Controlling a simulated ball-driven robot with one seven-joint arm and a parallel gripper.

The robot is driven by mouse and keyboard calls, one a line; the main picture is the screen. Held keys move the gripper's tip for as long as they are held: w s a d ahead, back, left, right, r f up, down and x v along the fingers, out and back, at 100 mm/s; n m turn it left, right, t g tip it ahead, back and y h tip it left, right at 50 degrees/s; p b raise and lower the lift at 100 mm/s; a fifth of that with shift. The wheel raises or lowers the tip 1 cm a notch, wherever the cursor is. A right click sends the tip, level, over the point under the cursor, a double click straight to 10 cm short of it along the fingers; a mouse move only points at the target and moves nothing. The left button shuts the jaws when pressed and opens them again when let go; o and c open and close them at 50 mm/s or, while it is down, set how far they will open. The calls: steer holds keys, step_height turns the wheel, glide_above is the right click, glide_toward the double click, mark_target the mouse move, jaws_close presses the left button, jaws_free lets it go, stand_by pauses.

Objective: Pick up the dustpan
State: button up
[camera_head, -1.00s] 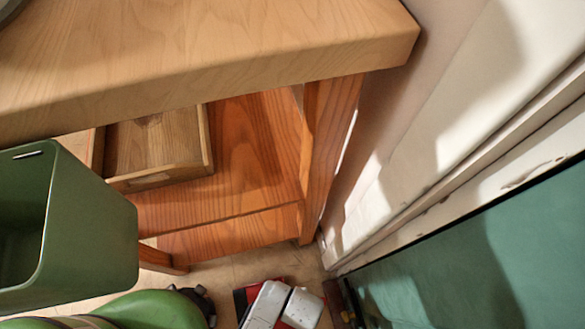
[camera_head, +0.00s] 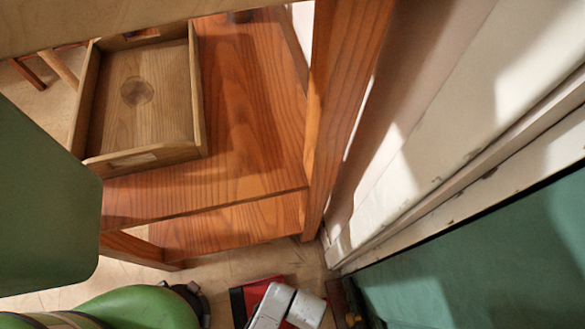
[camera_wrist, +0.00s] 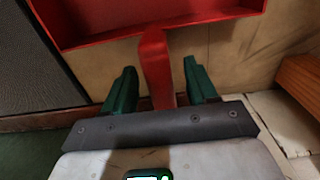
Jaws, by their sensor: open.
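The red dustpan (camera_wrist: 160,25) lies at the top of the wrist view. Its open pan has raised sides, and its flat handle (camera_wrist: 157,62) points down towards my wrist. My gripper (camera_wrist: 160,67) is open, with one green finger on each side of the handle and a gap visible on both sides. The handle's lower end runs down towards the gripper's dark bar. In the head view, the dustpan (camera_head: 238,302) shows only as a red patch at the bottom, largely covered by my white wrist. The fingers are hidden there.
A wooden table with a low orange shelf (camera_head: 240,120) stands above, its leg (camera_head: 335,120) close by. A wooden tray (camera_head: 140,100) sits on the shelf. A white wall (camera_head: 450,110) and a green panel (camera_head: 490,260) close off the right. Some tiled floor is bare.

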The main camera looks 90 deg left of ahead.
steer(key=shift+f, duration=0.35)
steer(key=shift+c, duration=0.4)
jaws_close()
